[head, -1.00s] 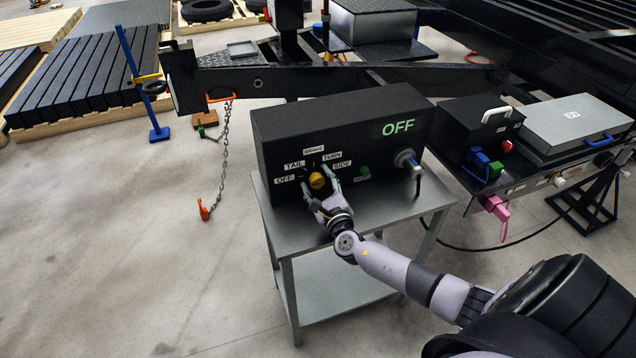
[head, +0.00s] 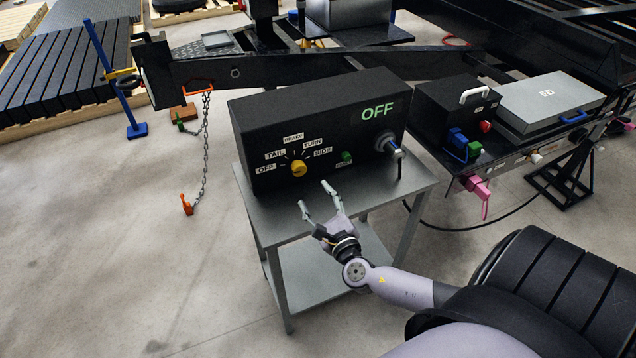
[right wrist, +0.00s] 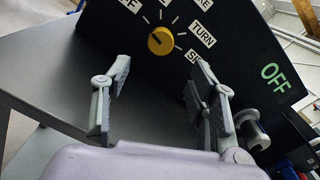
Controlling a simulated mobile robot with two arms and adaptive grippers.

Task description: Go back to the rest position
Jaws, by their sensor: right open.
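My right gripper (head: 318,203) is open and empty, in front of the black control box (head: 255,130) and apart from it. In the right wrist view its two fingers (right wrist: 160,100) stand wide with nothing between them. The yellow knob (head: 299,168) on the box's face is free of the fingers. It also shows in the right wrist view (right wrist: 160,40), beyond the fingertips. Labels OFF, TAIL, BRAKE, TURN and SIDE ring the knob. A green "OFF" readout (head: 377,111) is lit on the box. My left gripper is not in view.
The box stands on a grey metal table (head: 400,198) with a lower shelf. A black trailer frame (head: 290,68) runs behind. A smaller black box (head: 455,105) and a grey case (head: 550,98) sit to the right. Open floor lies left of the table.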

